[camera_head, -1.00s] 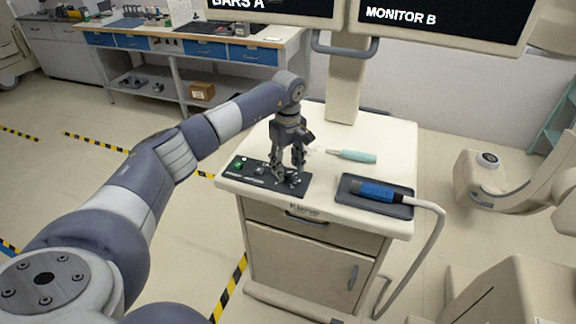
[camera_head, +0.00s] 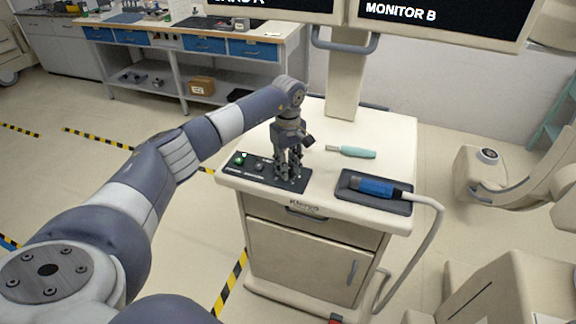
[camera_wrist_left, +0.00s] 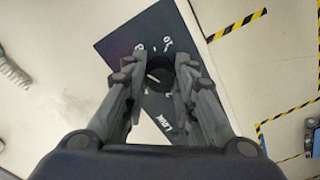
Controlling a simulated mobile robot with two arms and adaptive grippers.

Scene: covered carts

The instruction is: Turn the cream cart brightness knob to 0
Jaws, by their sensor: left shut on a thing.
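The cream cart (camera_head: 385,135) stands in the middle of the head view, with a black control panel (camera_head: 229,170) on the front left of its top. My left gripper (camera_head: 288,176) points down onto the right part of this panel. In the left wrist view my left gripper (camera_wrist_left: 160,80) is shut on a round dark knob (camera_wrist_left: 158,75), one finger on each side. A short white pointer line shows on the knob. White marks are printed on the panel (camera_wrist_left: 125,48) near the knob, too small to read surely. In the head view the fingers hide the knob. My right gripper is not in view.
A green button (camera_head: 239,159) is on the panel's left. A teal-handled tool (camera_head: 357,152) lies behind and right of the gripper. A dark tray (camera_head: 402,208) holds a blue corded handpiece (camera_head: 375,188). Monitors (camera_head: 445,22) hang above the cart's back.

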